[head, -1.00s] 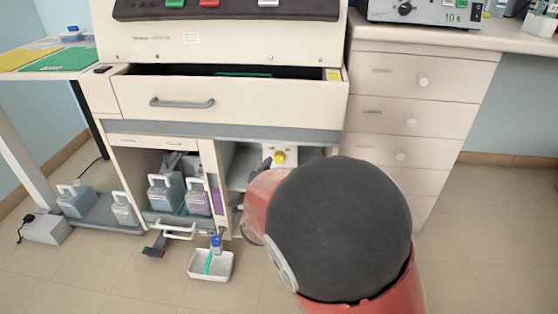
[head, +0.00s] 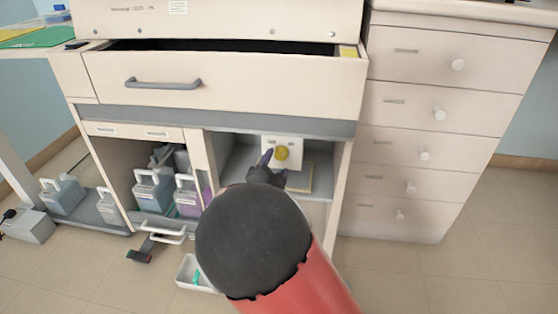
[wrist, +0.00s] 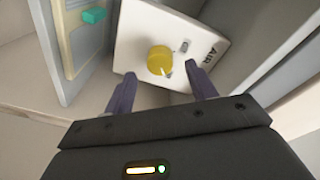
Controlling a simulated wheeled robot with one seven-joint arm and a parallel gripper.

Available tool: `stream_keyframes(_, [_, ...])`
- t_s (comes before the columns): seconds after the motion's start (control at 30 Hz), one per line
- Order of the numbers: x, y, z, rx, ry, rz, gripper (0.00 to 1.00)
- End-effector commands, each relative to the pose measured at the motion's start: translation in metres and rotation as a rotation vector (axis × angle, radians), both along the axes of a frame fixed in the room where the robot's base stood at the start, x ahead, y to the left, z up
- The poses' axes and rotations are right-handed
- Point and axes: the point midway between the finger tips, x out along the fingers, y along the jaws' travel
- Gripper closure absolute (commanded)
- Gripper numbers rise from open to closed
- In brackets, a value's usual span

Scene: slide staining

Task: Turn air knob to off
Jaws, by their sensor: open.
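The yellow air knob (head: 282,153) sits on a white panel (head: 296,145) inside the open right compartment of the cabinet. In the wrist view the knob (wrist: 160,60) is round with a pale pointer mark, and the panel (wrist: 137,38) reads AIR beside a small switch (wrist: 183,46). My gripper (wrist: 160,90) is open and empty, its dark fingers spread on either side below the knob, apart from it. In the head view my gripper (head: 268,160) is at the knob's lower left, partly hidden by my arm.
The compartment walls stand close around my gripper. The left compartment holds several bottles (head: 153,190). An open drawer (head: 220,85) is above. A white tray (head: 190,272) lies on the floor. A drawer unit (head: 430,120) stands to the right.

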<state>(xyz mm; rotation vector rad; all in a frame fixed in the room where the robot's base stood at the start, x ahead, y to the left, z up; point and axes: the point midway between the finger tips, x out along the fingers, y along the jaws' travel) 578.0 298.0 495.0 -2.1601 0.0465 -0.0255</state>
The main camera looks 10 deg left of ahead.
Motion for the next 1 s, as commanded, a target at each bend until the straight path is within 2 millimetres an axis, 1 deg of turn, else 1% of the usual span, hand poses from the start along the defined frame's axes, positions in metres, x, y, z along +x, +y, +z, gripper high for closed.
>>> stream_keyframes(0.03, [0.009,-0.001,0.0,-0.002,-0.002,-0.002,0.43])
stream_keyframes(0.1, [0.018,-0.001,0.0,-0.001,-0.001,0.0,0.43])
stream_keyframes(0.23, [0.029,-0.002,0.0,-0.001,-0.001,-0.001,0.43])
stream_keyframes(0.53, [0.032,-0.002,0.0,-0.001,0.001,0.001,0.43])
stream_keyframes(0.57, [0.032,-0.002,0.0,-0.001,0.001,0.001,0.45])
stream_keyframes(0.8, [0.032,-0.002,0.0,-0.001,0.001,0.001,0.76])
stream_keyframes(0.9, [0.032,-0.002,0.0,-0.001,0.001,0.001,0.88])
stream_keyframes(1.0, [0.032,-0.002,0.0,-0.003,0.001,0.001,0.88])
